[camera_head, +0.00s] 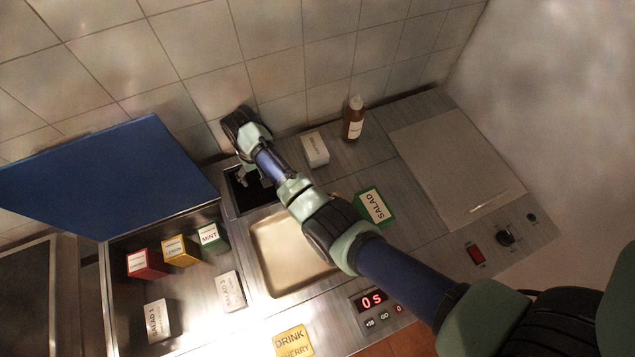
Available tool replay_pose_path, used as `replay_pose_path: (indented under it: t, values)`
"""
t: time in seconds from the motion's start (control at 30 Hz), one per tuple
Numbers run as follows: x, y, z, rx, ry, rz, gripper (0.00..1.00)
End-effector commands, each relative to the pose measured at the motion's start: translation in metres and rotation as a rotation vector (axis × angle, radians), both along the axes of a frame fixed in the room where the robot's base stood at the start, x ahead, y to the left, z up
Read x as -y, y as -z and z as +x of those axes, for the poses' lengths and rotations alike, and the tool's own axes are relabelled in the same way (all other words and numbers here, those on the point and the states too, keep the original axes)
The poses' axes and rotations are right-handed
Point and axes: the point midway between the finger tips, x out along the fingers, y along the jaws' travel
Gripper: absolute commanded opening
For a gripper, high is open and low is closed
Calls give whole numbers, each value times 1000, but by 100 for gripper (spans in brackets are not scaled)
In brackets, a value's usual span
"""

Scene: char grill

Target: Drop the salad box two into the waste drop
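My gripper (254,178) is over a dark square opening (246,199) beside the back wall, which looks like the waste drop. The gripper is small and partly hidden by its own wrist, so I cannot tell whether its fingers are open or shut. No box clearly shows between them. Two pale salad boxes lie in the open metal bin at the lower left, one on the left (157,320) and one on the right (230,291). Their numbers are too small to read surely, so I cannot pick out salad box two.
A blue lid (110,178) stands open behind the bin, which also holds red, yellow and green boxes (180,250). A metal tray (285,262) lies under my arm.

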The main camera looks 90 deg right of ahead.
Motion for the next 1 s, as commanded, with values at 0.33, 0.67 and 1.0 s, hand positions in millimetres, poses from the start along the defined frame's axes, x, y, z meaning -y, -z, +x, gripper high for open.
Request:
replay_pose_path:
  t: [0.33, 0.67, 1.0]
  values:
    - [1, -61, 1, 3, 0, -4, 97]
    - [0, -73, 0, 1, 0, -2, 97]
    - [0, -73, 0, 1, 0, -2, 97]
